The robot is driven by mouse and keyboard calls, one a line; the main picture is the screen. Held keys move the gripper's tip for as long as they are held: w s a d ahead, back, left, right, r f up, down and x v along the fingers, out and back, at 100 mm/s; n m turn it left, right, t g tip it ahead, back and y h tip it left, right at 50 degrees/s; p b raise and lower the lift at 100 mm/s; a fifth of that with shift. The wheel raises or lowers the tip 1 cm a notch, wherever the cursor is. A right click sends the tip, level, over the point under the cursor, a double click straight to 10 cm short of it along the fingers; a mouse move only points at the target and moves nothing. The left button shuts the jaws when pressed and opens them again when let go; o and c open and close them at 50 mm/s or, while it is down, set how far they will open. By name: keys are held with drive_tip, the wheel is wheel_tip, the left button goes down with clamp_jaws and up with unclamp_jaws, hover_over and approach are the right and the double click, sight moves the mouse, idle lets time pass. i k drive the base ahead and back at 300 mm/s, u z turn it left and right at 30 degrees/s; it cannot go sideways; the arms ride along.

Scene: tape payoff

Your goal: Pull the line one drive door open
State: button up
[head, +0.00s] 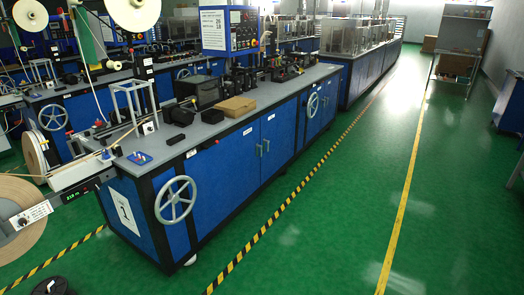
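The blue machine cabinet (225,200) stands left of centre in the head view, with a white sign marked with a dark figure (124,213) on its end panel. On its long front are two blue doors side by side, a left door (235,165) and a right door (280,135). Each has a small upright metal handle near their shared edge, the left handle (258,150) and the right handle (267,146). Both doors look shut and flush with the front. I cannot read which is the drive door. My gripper is not in view.
A grey handwheel (175,200) sticks out near the cabinet's front corner, and another (312,104) farther along. Yellow-black floor tape (262,230) runs along the front. The green aisle (340,215) is clear. A tape reel (18,215) stands at left.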

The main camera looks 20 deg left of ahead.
sight(224, 175)
drive_tip(key=u, duration=0.15)
drive_tip(key=i, duration=1.65)
drive_tip(key=u, duration=0.85)
drive_tip(key=i, duration=0.7)
drive_tip(key=u, duration=0.65)
drive_tip(key=i, duration=0.6)
drive_tip(key=u, duration=0.25)
